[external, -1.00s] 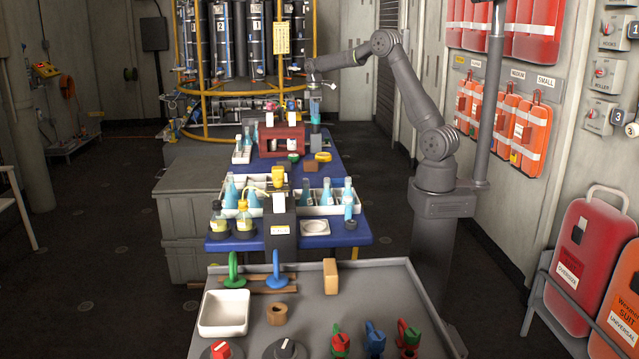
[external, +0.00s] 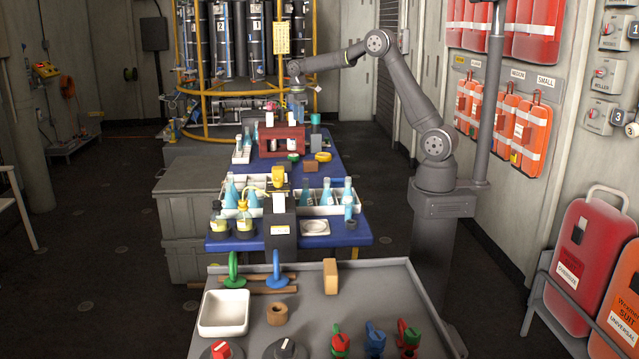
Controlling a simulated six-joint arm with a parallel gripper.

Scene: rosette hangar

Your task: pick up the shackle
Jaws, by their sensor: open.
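My gripper (external: 297,105) hangs pointing down at the far end of the blue tables, in front of the yellow pipe frame. It is open, but small and dark in this view, and I cannot make out its fingertips clearly. I cannot pick out the shackle with certainty. Small objects around the gripper at the far end are too small or hidden to identify, and nothing is clearly held.
Below the gripper, a red box (external: 281,141) stands on the far blue table, with a yellow ring (external: 323,157) nearby. Blue flasks (external: 231,192) stand nearer. The front grey table (external: 370,292) holds a white bowl (external: 224,313) and valves. A grey post (external: 491,95) rises at right.

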